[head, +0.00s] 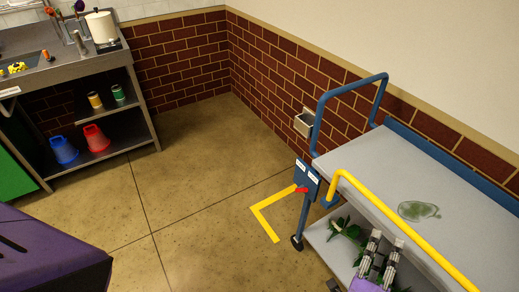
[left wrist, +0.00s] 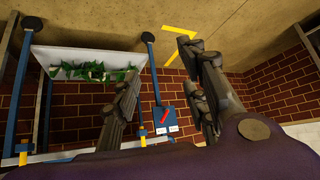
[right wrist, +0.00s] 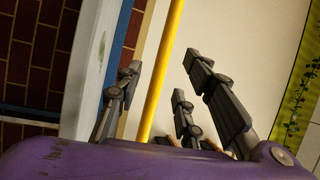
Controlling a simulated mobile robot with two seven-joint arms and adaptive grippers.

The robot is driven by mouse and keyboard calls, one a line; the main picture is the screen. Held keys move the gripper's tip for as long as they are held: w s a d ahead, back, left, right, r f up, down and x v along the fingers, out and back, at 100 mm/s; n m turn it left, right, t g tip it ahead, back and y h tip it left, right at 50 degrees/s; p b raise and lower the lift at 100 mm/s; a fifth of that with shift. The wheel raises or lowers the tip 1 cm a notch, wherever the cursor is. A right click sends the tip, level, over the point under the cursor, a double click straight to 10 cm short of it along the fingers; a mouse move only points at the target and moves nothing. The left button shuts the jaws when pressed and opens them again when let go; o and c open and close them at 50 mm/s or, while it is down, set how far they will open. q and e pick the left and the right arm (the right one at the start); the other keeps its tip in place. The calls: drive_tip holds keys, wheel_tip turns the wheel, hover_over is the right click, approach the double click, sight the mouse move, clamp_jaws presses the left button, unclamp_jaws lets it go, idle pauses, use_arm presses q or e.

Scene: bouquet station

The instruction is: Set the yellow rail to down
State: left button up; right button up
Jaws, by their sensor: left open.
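The yellow rail (head: 400,226) runs along the near long side of the grey cart top (head: 362,170). It stands raised above the top, and its far end bends down to the cart's corner. It also shows in the right wrist view (right wrist: 164,70). My right gripper (head: 385,244) is below and beside the rail in the head view. In the right wrist view its fingers are spread, with the rail passing between them in the picture; I see no clear contact. My left gripper (left wrist: 163,60) is open and empty. A red lever (head: 302,189) sits on the blue panel (head: 308,178) at the cart's end.
A blue rail (head: 352,86) stands raised at the cart's far end. A green translucent patch (head: 418,210) marks the top. Leafy stems (head: 345,228) lie on the lower shelf (head: 322,240). Yellow tape (head: 262,212) marks the floor. A sink counter (head: 75,62) stands left; the floor between is clear.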

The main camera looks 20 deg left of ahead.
sight(399, 227)
drive_tip(key=shift+w+d+r+m+h+p, duration=0.2)
drive_tip(key=shift+w+d+r+m, duration=0.15)
drive_tip(key=shift+w+d, duration=0.2)
drive_tip(key=shift+w+d+r+m+h+p, duration=0.1)
drive_tip(key=shift+w+d+r+m+h, duration=0.1)
drive_tip(key=shift+w+d+m, duration=0.3)
drive_tip(key=p+x, duration=0.1)
drive_tip(key=x, duration=0.4)
drive_tip(key=shift+w, duration=0.2)
drive_tip(key=shift+w+d, duration=0.1)
drive_tip(key=shift+w, duration=0.05)
drive_tip(key=shift+c, duration=0.4)
drive_tip(key=c, duration=0.5)
clamp_jaws()
use_arm(q)
drive_tip(key=shift+v, duration=0.85)
drive_tip(key=shift+w+r, duration=0.1)
drive_tip(key=shift+w, duration=0.05)
